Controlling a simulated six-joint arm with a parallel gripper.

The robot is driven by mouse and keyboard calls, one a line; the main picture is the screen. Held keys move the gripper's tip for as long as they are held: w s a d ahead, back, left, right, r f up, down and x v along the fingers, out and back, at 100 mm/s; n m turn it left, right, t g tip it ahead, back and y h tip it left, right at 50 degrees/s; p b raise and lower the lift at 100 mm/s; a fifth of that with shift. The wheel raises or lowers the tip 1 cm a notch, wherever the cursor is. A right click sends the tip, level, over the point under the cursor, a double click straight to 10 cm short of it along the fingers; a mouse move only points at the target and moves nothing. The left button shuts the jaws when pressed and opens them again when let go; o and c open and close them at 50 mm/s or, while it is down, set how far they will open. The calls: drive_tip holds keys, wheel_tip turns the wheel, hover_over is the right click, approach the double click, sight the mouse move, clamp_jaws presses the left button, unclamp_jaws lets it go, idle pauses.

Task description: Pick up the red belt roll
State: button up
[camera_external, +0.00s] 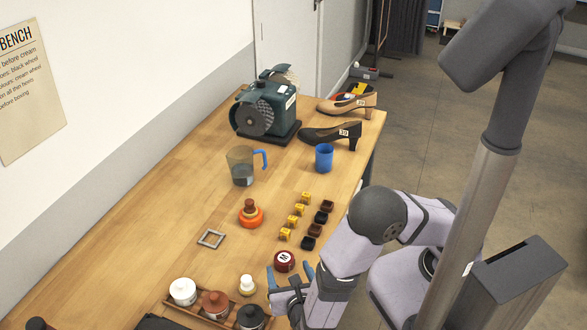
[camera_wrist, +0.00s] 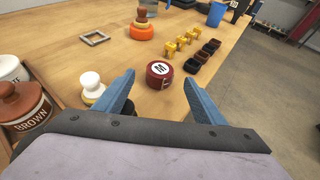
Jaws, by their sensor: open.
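The red belt roll (camera_external: 285,262) appears to be the dark red, round, flat thing with a white label marked M, lying on the wooden bench. In the wrist view the roll (camera_wrist: 160,75) lies centred between the fingertips and looks apart from both. My gripper (camera_external: 290,276) is open and empty, with its two blue fingers pointing towards the roll. In the wrist view my gripper (camera_wrist: 159,79) has a finger on each side of it. I cannot tell how high the fingertips are above the bench.
A tray (camera_external: 198,317) of knobbed jars is left of my gripper, with a white-knobbed brush (camera_external: 247,286) nearby. Yellow blocks (camera_external: 292,221) and dark blocks (camera_external: 314,230) stand just beyond the roll. Further off are a square frame (camera_external: 211,239), an orange knobbed thing (camera_external: 251,217) and a blue cup (camera_external: 324,158).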

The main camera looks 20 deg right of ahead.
sight(284, 259)
drive_tip(key=shift+p+x, duration=1.15)
drive_tip(key=shift+x, duration=1.2)
drive_tip(key=shift+w+d+f, duration=0.15)
drive_tip(key=shift+w, duration=0.25)
drive_tip(key=c, duration=1.2)
